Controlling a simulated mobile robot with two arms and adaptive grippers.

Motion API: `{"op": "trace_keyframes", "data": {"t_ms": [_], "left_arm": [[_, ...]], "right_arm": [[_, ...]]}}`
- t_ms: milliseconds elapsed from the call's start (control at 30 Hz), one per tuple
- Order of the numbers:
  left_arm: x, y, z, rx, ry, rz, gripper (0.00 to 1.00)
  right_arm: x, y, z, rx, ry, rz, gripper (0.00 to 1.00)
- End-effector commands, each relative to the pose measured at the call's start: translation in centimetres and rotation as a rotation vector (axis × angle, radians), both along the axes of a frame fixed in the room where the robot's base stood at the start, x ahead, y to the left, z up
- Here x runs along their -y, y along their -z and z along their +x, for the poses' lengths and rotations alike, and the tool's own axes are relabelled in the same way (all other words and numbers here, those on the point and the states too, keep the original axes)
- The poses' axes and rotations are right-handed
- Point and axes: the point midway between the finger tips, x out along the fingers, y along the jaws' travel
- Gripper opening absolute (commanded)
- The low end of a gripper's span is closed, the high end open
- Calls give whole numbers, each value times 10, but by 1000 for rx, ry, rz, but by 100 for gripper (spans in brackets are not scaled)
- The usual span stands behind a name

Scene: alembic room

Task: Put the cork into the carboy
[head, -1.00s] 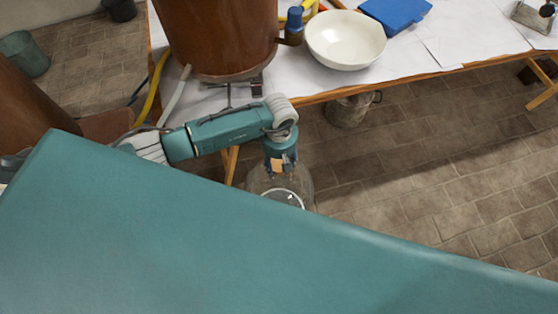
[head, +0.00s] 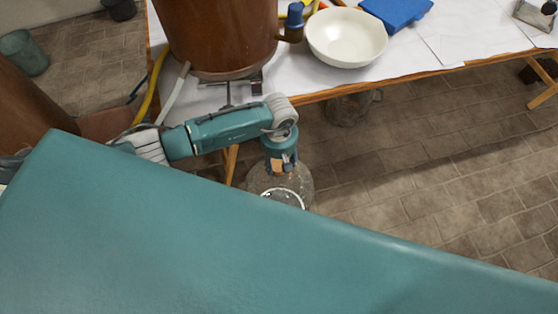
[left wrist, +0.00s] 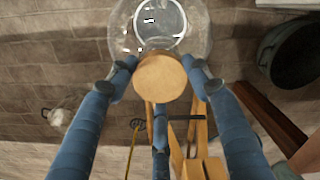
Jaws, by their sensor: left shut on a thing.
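The cork (left wrist: 160,77) is a light tan round stopper. My left gripper (left wrist: 162,75) is shut on it, its blue fingers around the sides, and the cork's flat face shows in the left wrist view. In the head view the left gripper (head: 281,165) points down with the tan cork (head: 280,167) between its fingers. The clear glass carboy (head: 302,180) stands on the floor below, partly hidden by my teal body and the gripper. It also shows in the left wrist view (left wrist: 203,40), beyond the cork, with a pale ring on it. My right gripper is not in view.
A table (head: 405,75) with white paper stands behind, carrying a large brown vessel (head: 222,35), a white bowl (head: 346,38) and a blue object (head: 396,12). A metal pot (head: 348,108) is under its edge. The tiled floor at right is mostly clear.

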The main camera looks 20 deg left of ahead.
Motion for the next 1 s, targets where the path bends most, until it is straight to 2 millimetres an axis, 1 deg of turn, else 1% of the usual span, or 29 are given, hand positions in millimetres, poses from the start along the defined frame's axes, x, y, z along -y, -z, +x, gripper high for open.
{"op": "trace_keyframes", "data": {"t_ms": [533,800,1000], "left_arm": [[0,2,0,0,0,0,28],[0,5,1,1,0,0,28],[0,5,1,1,0,0,28]], "right_arm": [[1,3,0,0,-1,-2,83],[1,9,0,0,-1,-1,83],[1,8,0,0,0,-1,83]]}}
